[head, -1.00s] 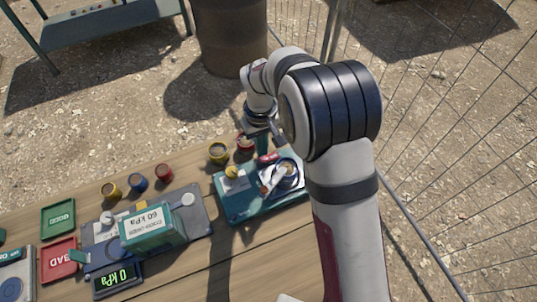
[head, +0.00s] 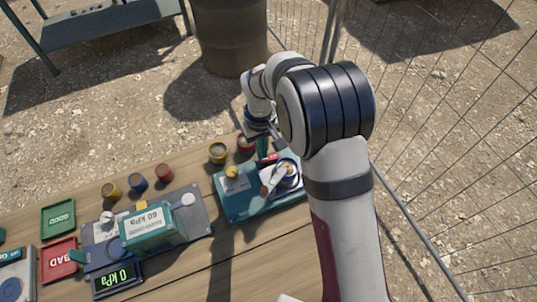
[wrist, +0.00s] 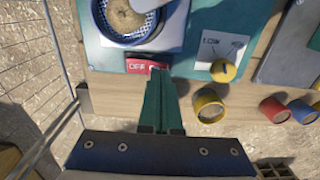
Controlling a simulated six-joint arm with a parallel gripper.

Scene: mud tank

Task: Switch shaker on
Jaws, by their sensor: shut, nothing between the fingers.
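The shaker (head: 240,203) is a teal unit at the right end of the bench. It carries a blue-rimmed sieve (head: 292,180) and a yellow knob (head: 231,172). In the wrist view, the sieve (wrist: 103,28) holds a tan round lump. A red rocker switch (wrist: 143,66) sits on the shaker's edge below the sieve, and its lettering looks like OFF. My gripper (wrist: 160,72) is shut and empty, its teal fingertips at the right end of the switch. Whether they touch it I cannot tell. The head view shows my gripper (head: 263,148) over the shaker's far edge.
A grey unit with a teal 60 kPa box (head: 150,228), a green GOOD tray (head: 58,217) and a red BAD tray (head: 58,262) lie left. A wire fence (head: 440,130) runs along the right.

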